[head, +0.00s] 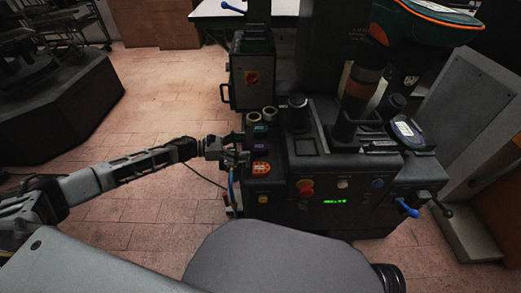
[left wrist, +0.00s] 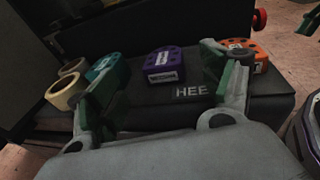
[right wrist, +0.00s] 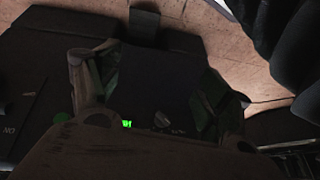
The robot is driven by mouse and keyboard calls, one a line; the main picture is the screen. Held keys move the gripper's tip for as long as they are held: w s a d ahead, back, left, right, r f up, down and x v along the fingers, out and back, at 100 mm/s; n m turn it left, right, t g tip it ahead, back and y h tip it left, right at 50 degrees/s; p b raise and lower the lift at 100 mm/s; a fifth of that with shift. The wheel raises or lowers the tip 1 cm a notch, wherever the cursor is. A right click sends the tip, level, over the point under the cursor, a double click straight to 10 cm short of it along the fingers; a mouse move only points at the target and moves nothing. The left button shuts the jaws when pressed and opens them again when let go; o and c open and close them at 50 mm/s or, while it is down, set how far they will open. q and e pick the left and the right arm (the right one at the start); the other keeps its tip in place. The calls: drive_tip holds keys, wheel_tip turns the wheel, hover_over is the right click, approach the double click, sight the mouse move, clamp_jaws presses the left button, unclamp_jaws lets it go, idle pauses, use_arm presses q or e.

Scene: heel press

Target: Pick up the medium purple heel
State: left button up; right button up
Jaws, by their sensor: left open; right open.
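The purple heel (head: 261,145) sits on the machine's black side shelf, between a teal heel (head: 260,128) and an orange heel (head: 261,168). In the left wrist view the purple heel (left wrist: 165,64) stands between the open fingers of my left gripper (left wrist: 165,90), farther off and not touched. The teal heel (left wrist: 108,75) is partly behind the left finger, and the orange heel (left wrist: 245,52) partly behind the right finger. In the head view my left gripper (head: 238,156) is at the shelf's left edge. My right gripper (right wrist: 150,90) is open and empty in the dark right wrist view.
Cream rolls (left wrist: 68,88) lie beyond the teal heel. The black press machine (head: 320,170), with buttons and a green display, stands right of the shelf. A black control box (head: 252,70) stands behind. Tiled floor (head: 150,110) is open to the left.

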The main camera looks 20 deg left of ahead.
sight(256, 147)
use_arm(q)
drive_tip(key=shift+b+x, duration=0.35)
drive_tip(key=shift+x, duration=1.85)
drive_tip(key=shift+d+b, duration=0.3)
drive_tip(key=shift+d, duration=0.1)
use_arm(e)
drive_tip(key=f, duration=0.2)
drive_tip(key=shift+w+a+f, duration=0.1)
drive_tip(key=shift+a+f, duration=0.25)
drive_tip(key=shift+a, duration=0.05)
drive_tip(key=shift+w+r, duration=0.1)
use_arm(q)
drive_tip(key=c, duration=1.2)
